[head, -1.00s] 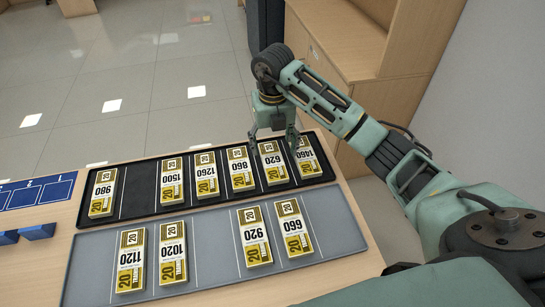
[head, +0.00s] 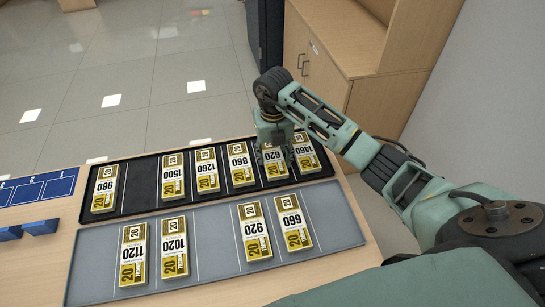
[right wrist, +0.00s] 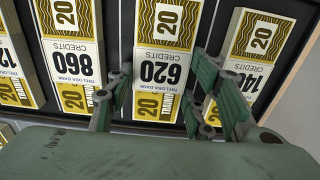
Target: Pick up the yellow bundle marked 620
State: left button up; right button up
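In the right wrist view, the 620 bundle (right wrist: 161,68) lies between the two green fingers of my right gripper (right wrist: 163,72), one along each long side. The fingers look open, close to the bundle's sides; firm contact does not show. My left gripper is not in view.
Further left are the 1260, 1500 and 980 bundles. A grey tray (head: 213,239) in front holds several bundles. A wooden cabinet (head: 330,60) stands behind the counter.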

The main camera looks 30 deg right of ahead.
jog(key=c, duration=0.6)
jog(key=shift+r, duration=0.1)
